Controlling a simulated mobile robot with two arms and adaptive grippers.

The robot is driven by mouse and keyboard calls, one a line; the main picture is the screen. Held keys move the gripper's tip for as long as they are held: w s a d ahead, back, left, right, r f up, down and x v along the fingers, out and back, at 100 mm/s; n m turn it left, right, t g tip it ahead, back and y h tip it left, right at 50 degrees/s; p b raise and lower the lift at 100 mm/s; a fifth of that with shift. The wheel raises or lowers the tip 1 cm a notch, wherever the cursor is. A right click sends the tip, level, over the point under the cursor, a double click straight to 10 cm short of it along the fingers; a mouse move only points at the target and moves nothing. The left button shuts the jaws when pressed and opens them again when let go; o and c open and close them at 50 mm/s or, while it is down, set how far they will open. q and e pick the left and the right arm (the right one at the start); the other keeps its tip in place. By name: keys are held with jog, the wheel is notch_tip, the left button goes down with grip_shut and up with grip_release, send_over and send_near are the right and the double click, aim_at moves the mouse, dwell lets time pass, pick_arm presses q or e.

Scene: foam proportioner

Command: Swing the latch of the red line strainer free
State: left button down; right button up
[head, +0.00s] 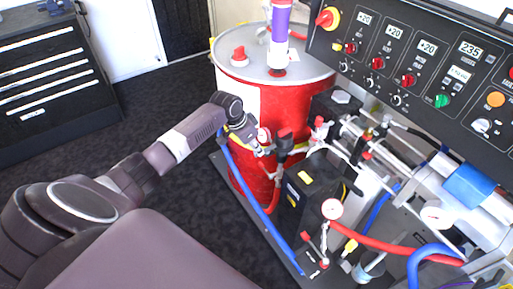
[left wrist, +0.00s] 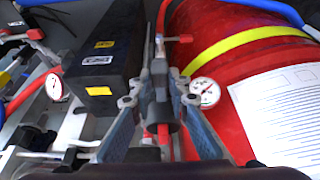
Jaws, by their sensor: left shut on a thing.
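The red line strainer (head: 284,140) stands in the head view as a small dark body with a red top, in front of the red drum. In the left wrist view the strainer (left wrist: 160,112) shows as a dark, upright body with red below it, between my fingers. My left gripper (head: 258,147) reaches it from the left. In the left wrist view my left gripper (left wrist: 160,72) has its fingers closed together at the strainer, shut on its latch. The fingers hide most of the latch, so its exact position cannot be told. My right gripper is in neither view.
A pressure gauge (left wrist: 205,92) sits close beside the right finger. The red drum (head: 304,97) stands just behind, and a black box (head: 312,186) to the right. Blue hose (head: 262,215) runs below. A control panel (head: 420,60) overhangs at upper right. Open floor lies left.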

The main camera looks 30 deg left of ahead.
aim_at(266, 152)
pick_arm(q)
jog(key=shift+s+d+r+n+p, duration=0.1)
jog(key=shift+d+r+n+p, duration=0.15)
jog(key=shift+p, duration=0.45)
jog(key=d+n+y+p, duration=0.1)
jog(key=n+p, duration=0.1)
jog(key=p, duration=0.1)
jog(key=d+n+y+p, duration=0.1)
jog(key=n+p, duration=0.2)
jog(key=d+n+y+p, duration=0.1)
jog(key=n+p, duration=0.2)
jog(key=shift+d+f+p, duration=0.15)
jog(key=shift+d+p, duration=0.1)
jog(key=shift+p, duration=0.1)
jog(key=n, duration=0.1)
jog(key=w+d+n+y, duration=0.1)
jog(key=n, duration=0.1)
jog(key=n+g+y, duration=0.1)
jog(key=n, duration=0.1)
jog(key=shift+w+d+f, duration=0.15)
jog(key=shift+d, duration=0.15)
jog(key=shift+n+b, duration=0.3)
jog(key=shift+n, duration=0.05)
